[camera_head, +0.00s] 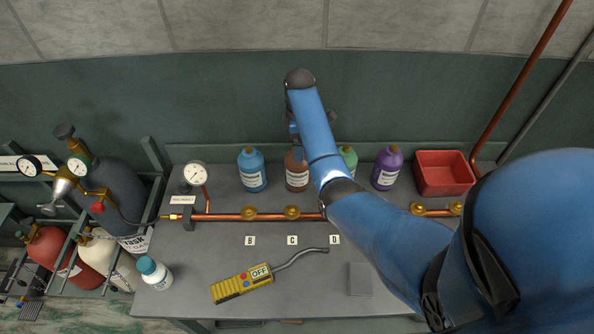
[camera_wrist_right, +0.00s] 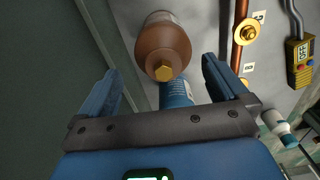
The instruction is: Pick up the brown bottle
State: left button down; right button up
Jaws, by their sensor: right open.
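The brown bottle (camera_head: 297,176) stands upright on the grey bench, between the blue bottle (camera_head: 252,172) and the green bottle (camera_head: 348,158). My right arm crosses in front of the row and partly covers the green bottle. In the right wrist view, the brown bottle (camera_wrist_right: 162,42) shows its gold cap toward me, roughly between the fingertips. My right gripper (camera_wrist_right: 160,72) is open and empty, with a finger on either side of the cap and no clear contact. The blue bottle (camera_wrist_right: 178,95) shows partly behind the brown one. My left gripper is in neither view.
A copper pipe (camera_head: 230,217) with gold fittings runs in front of the bottles. A purple bottle (camera_head: 387,168) and a red bin (camera_head: 443,172) stand to the right.

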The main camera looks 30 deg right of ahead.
aim_at(298, 167)
jog(key=shift+s+a+f+p, duration=0.15)
jog(key=shift+a+f+p, duration=0.05)
jog(key=shift+f+p, duration=0.35)
notch_tip(298, 167, down, 2)
jog(key=shift+s+a+f+p, duration=0.1)
jog(key=shift+s+p, duration=0.05)
jog(key=shift+p, duration=0.2)
jog(key=shift+f, duration=0.6)
jog(key=shift+w+f, duration=0.15)
jog(key=shift+w, duration=0.1)
jog(key=shift+s, duration=0.1)
jog(key=c, duration=1.7)
jog(key=shift+r, duration=0.25)
jog(key=shift+c, duration=0.7)
jog(key=shift+w, duration=0.2)
